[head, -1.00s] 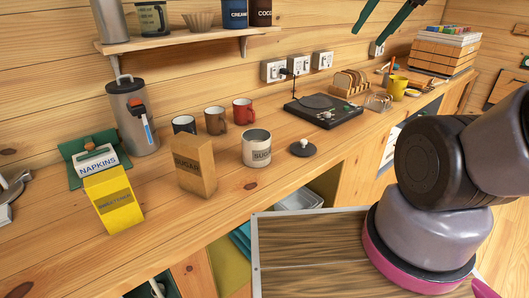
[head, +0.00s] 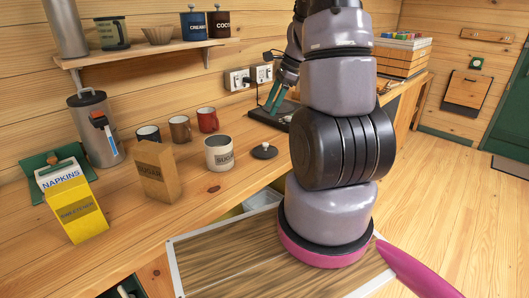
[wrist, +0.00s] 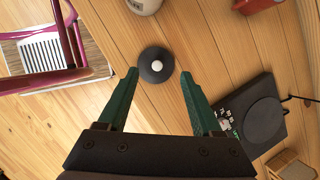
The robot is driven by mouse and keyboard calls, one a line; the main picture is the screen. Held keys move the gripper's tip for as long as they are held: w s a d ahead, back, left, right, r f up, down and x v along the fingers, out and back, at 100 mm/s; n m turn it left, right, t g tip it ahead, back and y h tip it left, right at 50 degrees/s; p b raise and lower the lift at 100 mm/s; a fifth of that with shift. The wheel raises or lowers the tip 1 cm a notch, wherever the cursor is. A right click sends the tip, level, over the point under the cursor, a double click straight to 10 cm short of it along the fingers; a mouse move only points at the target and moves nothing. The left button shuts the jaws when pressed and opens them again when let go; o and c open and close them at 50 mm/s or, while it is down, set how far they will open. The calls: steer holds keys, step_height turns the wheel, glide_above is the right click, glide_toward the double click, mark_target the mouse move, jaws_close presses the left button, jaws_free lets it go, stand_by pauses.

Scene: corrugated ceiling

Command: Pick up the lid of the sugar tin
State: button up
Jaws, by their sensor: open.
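The lid of the sugar tin (head: 264,151) is a dark disc with a pale knob, lying flat on the wooden counter. It stands just right of the open white sugar tin (head: 221,153). In the wrist view the lid (wrist: 156,65) lies ahead of the fingertips, roughly centred between them. My gripper (wrist: 161,75) is open and empty, with green fingers on either side of the lid's line. In the head view my gripper (head: 272,102) is up and right of the lid, above the counter near the turntable. The sugar tin's edge (wrist: 145,5) shows at the top of the wrist view.
Red (head: 207,120), brown (head: 180,129) and dark (head: 149,134) mugs stand behind. Bare counter surrounds the lid.

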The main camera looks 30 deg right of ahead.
mark_target(266, 143)
steer(key=f, duration=0.3)
steer(key=d+f+m, duration=0.1)
steer(key=f, duration=0.2)
steer(key=w+f+m, duration=0.1)
steer(key=f, duration=0.2)
steer(key=shift+d+f+g, duration=0.25)
steer(key=shift+f+g, duration=0.05)
steer(key=shift+f, duration=0.05)
steer(key=shift+a+x, duration=0.15)
steer(key=shift+x, duration=1.3)
steer(key=shift+a+x, duration=0.15)
steer(key=shift+x, duration=1.3)
steer(key=shift+r, duration=0.1)
jaws_close()
